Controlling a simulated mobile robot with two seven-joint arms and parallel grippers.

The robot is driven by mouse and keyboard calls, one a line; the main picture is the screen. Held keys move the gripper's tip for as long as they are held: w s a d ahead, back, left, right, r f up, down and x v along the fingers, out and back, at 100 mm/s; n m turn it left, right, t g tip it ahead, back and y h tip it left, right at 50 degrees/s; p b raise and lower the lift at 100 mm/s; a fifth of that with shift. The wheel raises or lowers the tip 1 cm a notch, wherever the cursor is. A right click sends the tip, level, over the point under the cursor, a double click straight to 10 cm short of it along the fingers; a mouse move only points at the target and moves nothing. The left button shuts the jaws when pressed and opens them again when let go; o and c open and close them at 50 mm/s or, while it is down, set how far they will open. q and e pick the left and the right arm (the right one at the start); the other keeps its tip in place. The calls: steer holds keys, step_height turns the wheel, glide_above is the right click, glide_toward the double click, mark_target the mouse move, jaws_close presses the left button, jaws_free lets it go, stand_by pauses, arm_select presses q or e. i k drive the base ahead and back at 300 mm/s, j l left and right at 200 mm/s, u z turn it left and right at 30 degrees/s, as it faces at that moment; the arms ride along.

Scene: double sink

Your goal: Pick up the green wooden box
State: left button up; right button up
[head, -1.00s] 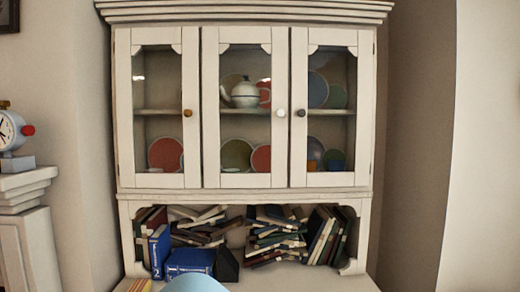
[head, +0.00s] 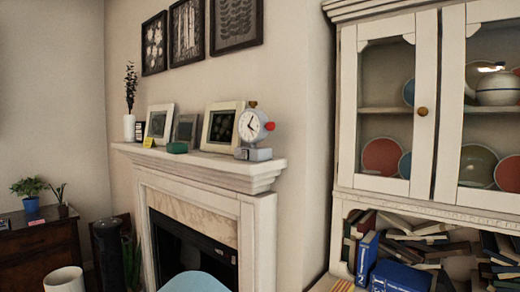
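A small green box (head: 177,147) lies on the white mantel shelf (head: 225,172) above the fireplace, left of centre in the head view. It sits at the front edge of the shelf, in front of a small dark-faced picture frame (head: 185,129). A yellow item (head: 148,142) is to its left. Neither of my grippers is in view.
A clock (head: 252,128) and a larger white frame (head: 221,127) stand right of the box. Another white frame (head: 159,124) and a vase (head: 129,127) are left. A glass-door cabinet (head: 425,120) fills the right; a white cylindrical container (head: 65,280) is low left.

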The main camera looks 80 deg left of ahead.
mark_target(174, 148)
steer(key=k+j+u, duration=0.1)
steer(key=j+u, duration=0.35)
steer(key=k+j+u, duration=0.1)
steer(key=j+u, duration=0.15)
steer(key=u, duration=0.25)
steer(key=j+u, duration=0.3)
steer(key=i+j+u, duration=0.1)
steer(key=j+u, duration=0.2)
steer(key=j, duration=0.2)
steer(key=j+u, duration=0.1)
steer(key=j, duration=0.2)
steer(key=i+j+u, duration=0.1)
steer(key=j, duration=0.25)
steer(key=i+j+u, duration=0.15)
steer(key=j, duration=0.15)
steer(key=i+j, duration=0.15)
steer(key=j, duration=0.25)
steer(key=i+j, duration=0.1)
steer(key=j, duration=0.3)
steer(key=i+j, duration=0.15)
steer(key=j, duration=0.3)
steer(key=i+j, duration=0.15)
steer(key=j, duration=0.25)
